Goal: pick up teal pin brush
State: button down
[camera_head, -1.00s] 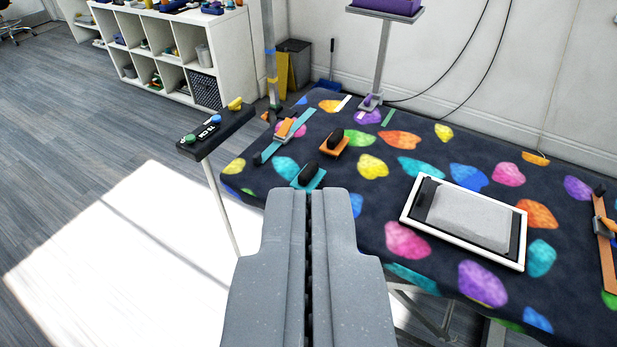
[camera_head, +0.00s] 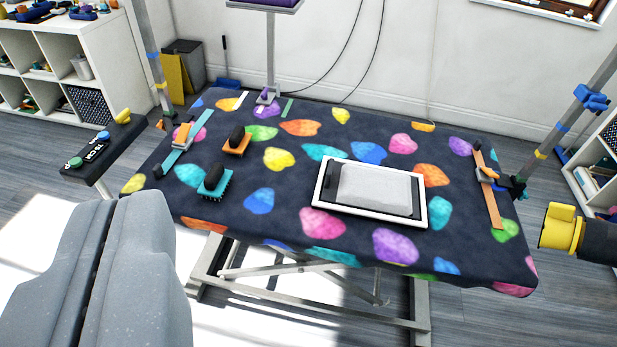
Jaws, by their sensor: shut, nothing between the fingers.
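The teal pin brush (camera_head: 215,184) lies on the left front part of the patterned grooming table (camera_head: 290,222). It has a teal base with pins along its edge and a black rounded handle on top. My gripper (camera_head: 126,203) is shut and empty at the lower left of the view. In the picture its tips are left of and a little below the brush, clear of it. Nothing hides the brush.
An orange brush (camera_head: 237,143) sits just behind the teal one. A teal strap tool (camera_head: 188,140) lies to its left. A white-framed tray (camera_head: 368,194) with a grey pad is right of centre. A small control shelf (camera_head: 95,150) stands off the table's left end.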

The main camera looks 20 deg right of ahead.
aim_at(216, 180)
jog(key=z, duration=0.4)
jog(key=i, duration=1.3)
jog(key=u, duration=0.6)
